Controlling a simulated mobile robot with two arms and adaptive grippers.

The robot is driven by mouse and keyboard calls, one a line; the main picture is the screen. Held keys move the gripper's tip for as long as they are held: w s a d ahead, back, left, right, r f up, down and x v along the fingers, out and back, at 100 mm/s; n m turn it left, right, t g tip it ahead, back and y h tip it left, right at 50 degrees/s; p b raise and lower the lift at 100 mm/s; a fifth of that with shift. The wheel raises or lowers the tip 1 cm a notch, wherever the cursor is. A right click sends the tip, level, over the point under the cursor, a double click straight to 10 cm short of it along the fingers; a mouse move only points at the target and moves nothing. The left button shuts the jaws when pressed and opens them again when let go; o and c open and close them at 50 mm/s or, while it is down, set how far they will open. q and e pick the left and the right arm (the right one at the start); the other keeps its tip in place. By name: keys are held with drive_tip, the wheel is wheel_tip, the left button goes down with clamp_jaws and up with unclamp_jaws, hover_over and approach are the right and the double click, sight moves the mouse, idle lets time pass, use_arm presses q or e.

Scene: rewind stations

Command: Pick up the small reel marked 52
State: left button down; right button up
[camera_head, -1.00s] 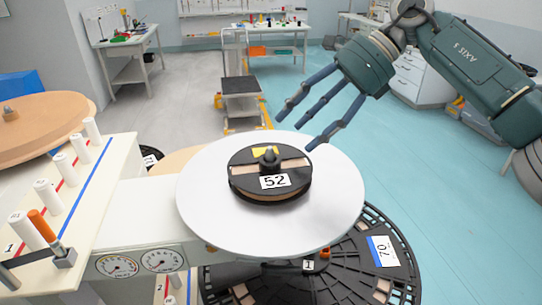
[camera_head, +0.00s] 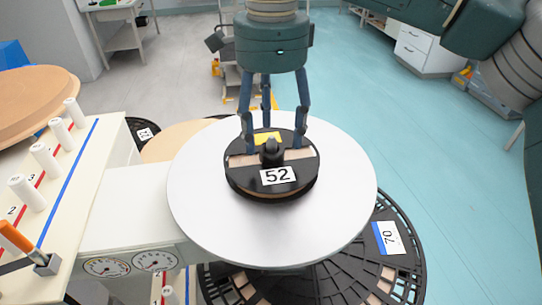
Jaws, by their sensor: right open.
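The small reel marked 52 (camera_head: 262,186) is black, with a white number label, a yellow tag and a dark knob at its centre. It lies flat on a round silver plate (camera_head: 330,215). My right gripper (camera_head: 270,140) points down from above at the far side of the reel. Its fingers are spread and open, with the two front fingertips at or just over the reel's far part. I cannot tell whether they touch it. The third finger is behind, its tip partly hidden. My left gripper is not in view.
A large black reel marked 70 (camera_head: 408,258) lies below the plate at the right. White pegs (camera_head: 42,156) and an orange-handled lever (camera_head: 18,238) stand on the left panel. Two gauges (camera_head: 155,260) are on the front. Blue floor is open at the right.

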sight(272, 136)
wheel_tip(272, 136, down, 2)
drive_tip(key=shift+f, duration=0.2)
drive_tip(key=shift+f+p, duration=0.3)
drive_tip(key=shift+f, duration=0.05)
drive_tip(key=shift+c, duration=0.6)
drive_tip(key=c, duration=0.4)
clamp_jaws()
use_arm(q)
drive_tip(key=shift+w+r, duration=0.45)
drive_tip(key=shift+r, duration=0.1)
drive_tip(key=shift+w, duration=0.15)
use_arm(e)
drive_tip(key=shift+r, duration=0.1)
